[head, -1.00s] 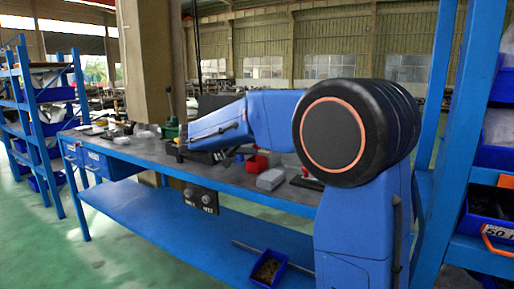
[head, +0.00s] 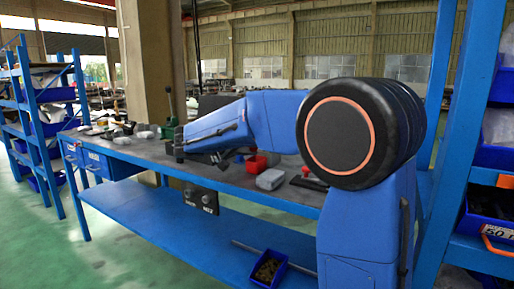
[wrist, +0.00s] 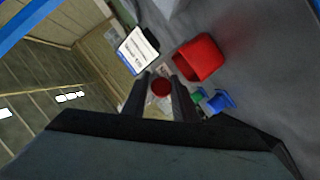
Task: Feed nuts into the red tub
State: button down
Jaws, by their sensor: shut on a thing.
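The red tub (head: 257,164) stands on the grey bench top in the head view. In the wrist view it (wrist: 188,66) lies just right of and beyond my fingers. My gripper (wrist: 163,84) is shut on a small dark red round thing (wrist: 161,88), which shows between the two dark fingers. I cannot tell what this thing is. It is apart from the tub in the picture. In the head view my arm hides part of the bench, and the fingertips cannot be made out. No nuts can be clearly told in either view.
A blue bin with brownish pieces (head: 267,268) rests on the lower shelf. A white labelled card (wrist: 138,50) and small blue and green things (wrist: 213,101) are near my fingers. Blue racks stand at both sides.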

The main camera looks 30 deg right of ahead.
jog(key=shift+s+a+f, duration=0.1)
jog(key=shift+s+a, duration=0.15)
jog(key=shift+a, duration=0.2)
jog(key=shift+s+a+f, duration=0.1)
jog(key=shift+s+a, duration=0.1)
jog(key=shift+a, duration=0.25)
jog(key=c, duration=1.5)
grip_release()
jog(key=shift+a, duration=0.1)
jog(key=shift+r, duration=0.1)
jog(key=shift+s+a, duration=0.1)
jog(key=shift+a, duration=0.15)
jog(key=v, duration=1.7)
